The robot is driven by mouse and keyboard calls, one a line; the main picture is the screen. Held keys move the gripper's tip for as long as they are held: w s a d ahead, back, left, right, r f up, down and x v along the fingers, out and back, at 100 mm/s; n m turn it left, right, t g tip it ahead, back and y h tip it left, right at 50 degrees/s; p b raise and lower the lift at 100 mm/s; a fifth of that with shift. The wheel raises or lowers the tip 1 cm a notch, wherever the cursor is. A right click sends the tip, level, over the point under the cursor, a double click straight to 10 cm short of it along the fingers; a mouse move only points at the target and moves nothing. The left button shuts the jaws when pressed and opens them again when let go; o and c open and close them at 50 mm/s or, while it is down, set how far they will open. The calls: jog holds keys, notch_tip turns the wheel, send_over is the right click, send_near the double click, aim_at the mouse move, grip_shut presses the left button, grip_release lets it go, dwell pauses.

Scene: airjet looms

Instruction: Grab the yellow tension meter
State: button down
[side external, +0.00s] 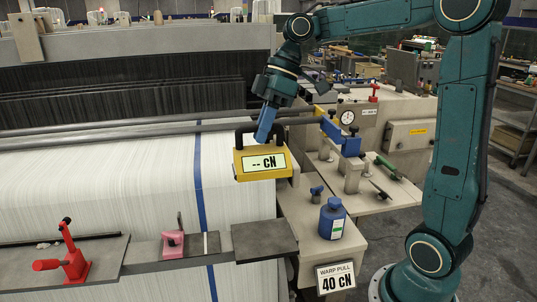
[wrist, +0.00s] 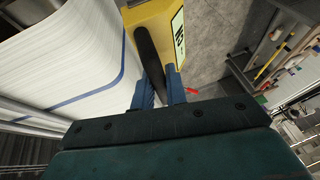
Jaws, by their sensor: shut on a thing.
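The yellow tension meter (side external: 262,165) has a black handle on top and a white display reading "-- cN". In the side view it is at the right edge of the white warp sheet, in front of the loom. My gripper (side external: 265,125) comes down from above with its blue fingers at the meter's handle. In the wrist view the yellow meter (wrist: 150,22) is at the top, and the blue fingers (wrist: 160,92) are shut on its black handle. Whether the meter touches anything below it cannot be told.
A blue bottle (side external: 331,218) stands on the ledge at right, above a "WARP PULL 40 cN" sign (side external: 336,278). A red lever clamp (side external: 70,255) and a pink block (side external: 173,244) are on the front rail. The warp sheet (side external: 100,190) lies left, with a blue stripe.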

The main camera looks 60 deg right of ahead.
jog(key=shift+r, duration=0.85)
jog(key=shift+w, duration=0.1)
